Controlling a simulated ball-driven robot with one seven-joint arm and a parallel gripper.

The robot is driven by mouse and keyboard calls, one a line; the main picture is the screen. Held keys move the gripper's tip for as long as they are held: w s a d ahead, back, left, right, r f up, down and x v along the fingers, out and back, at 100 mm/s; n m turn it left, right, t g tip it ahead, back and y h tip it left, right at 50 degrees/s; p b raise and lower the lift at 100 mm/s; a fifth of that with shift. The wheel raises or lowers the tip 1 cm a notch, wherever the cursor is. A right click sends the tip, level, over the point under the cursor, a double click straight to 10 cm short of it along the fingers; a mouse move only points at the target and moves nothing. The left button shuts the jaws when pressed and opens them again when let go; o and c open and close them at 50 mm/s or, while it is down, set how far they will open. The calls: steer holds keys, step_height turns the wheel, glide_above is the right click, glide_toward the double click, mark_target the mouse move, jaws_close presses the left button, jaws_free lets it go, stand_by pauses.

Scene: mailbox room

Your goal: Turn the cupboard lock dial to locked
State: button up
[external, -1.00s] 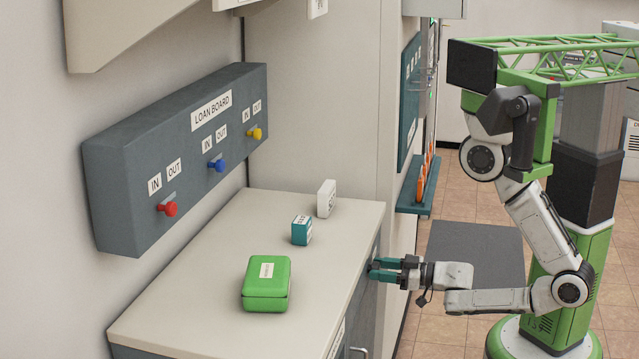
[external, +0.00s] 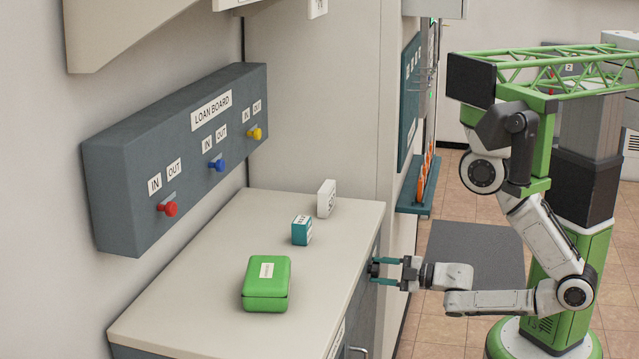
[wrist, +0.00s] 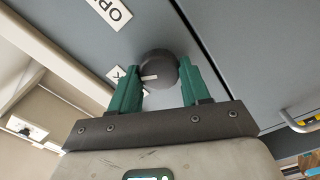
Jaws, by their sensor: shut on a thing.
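The dark round lock dial (wrist: 159,65) shows in the wrist view on the grey cupboard front, with a white pointer mark on its face. The mark points left in the picture, towards a white label (wrist: 116,73) partly hidden by the left finger. Another label (wrist: 108,12), cut off after "OP", lies up and left of the dial. My gripper (wrist: 162,70) is shut on the dial, one green finger on each side.
The countertop (external: 190,290) holds a green box (external: 266,290), a teal box (external: 301,232) and a white box (external: 327,199). The loan board (external: 120,160) is on the wall behind. A metal handle (wrist: 300,122) shows right of the dial in the wrist view.

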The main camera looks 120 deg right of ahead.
steer(key=n+b, duration=0.2)
steer(key=n, duration=0.3)
steer(key=shift+f, duration=0.2)
steer(key=shift+n, duration=0.3)
steer(key=o, duration=1)
steer(key=shift+r, duration=0.1)
steer(key=shift+o, duration=0.2)
steer(key=shift+a, duration=0.1)
steer(key=v, duration=1)
steer(key=shift+s+a, duration=0.25)
